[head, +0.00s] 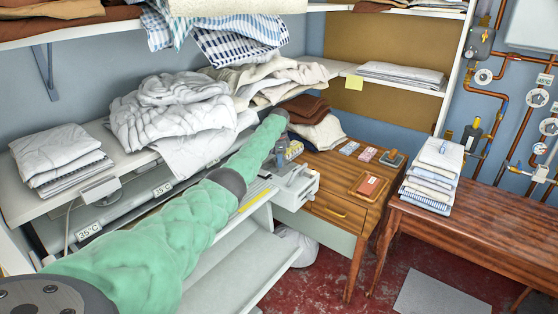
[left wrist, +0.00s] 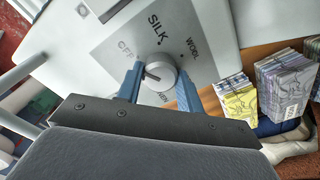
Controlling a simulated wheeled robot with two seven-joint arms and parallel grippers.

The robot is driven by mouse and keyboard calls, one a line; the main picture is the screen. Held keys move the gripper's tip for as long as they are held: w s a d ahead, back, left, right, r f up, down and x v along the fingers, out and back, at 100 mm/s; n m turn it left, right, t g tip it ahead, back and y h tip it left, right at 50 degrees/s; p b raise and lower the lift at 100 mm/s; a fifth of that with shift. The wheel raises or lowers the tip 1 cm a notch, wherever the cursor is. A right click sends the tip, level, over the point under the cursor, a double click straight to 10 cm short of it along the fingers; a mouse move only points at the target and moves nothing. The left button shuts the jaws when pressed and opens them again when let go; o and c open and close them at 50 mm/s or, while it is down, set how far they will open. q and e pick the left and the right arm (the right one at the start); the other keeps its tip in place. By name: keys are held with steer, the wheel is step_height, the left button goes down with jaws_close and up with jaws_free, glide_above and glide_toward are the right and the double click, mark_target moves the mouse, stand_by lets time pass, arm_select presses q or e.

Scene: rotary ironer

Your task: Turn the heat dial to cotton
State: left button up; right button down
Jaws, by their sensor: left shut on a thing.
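The heat dial (left wrist: 162,70) is a round grey knob on a grey panel (left wrist: 112,72) in the left wrist view. Silk is printed above it and wool at its upper right. A short word, probably off, is at its upper left, and a word ending in "EN" is partly covered below. I cannot read a cotton label. A dark mark on the knob points left. My left gripper (left wrist: 159,76) has its blue fingers on both sides of the dial, shut on it. In the head view my left gripper (head: 282,152) is at the ironer's right end. My right gripper is not in view.
A wooden cabinet (head: 335,185) and a bench (head: 480,215) with folded cloths (head: 432,175) stand right. Patterned stacks (left wrist: 285,85) lie beside the dial panel. Red floor is open in front of the cabinet.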

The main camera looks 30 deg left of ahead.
arm_select(q)
steer(key=shift+r, duration=0.15)
steer(key=o, duration=1)
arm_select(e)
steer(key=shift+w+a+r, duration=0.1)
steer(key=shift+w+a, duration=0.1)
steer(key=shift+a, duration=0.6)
arm_select(q)
steer(key=shift+r, duration=0.25)
step_height(320, 180, up, 6)
steer(key=shift+a+f+b, duration=0.1)
steer(key=shift+b, duration=0.95)
steer(key=shift+r, duration=0.65)
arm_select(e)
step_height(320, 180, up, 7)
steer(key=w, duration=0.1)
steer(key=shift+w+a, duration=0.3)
arm_select(q)
steer(key=shift+f, duration=0.1)
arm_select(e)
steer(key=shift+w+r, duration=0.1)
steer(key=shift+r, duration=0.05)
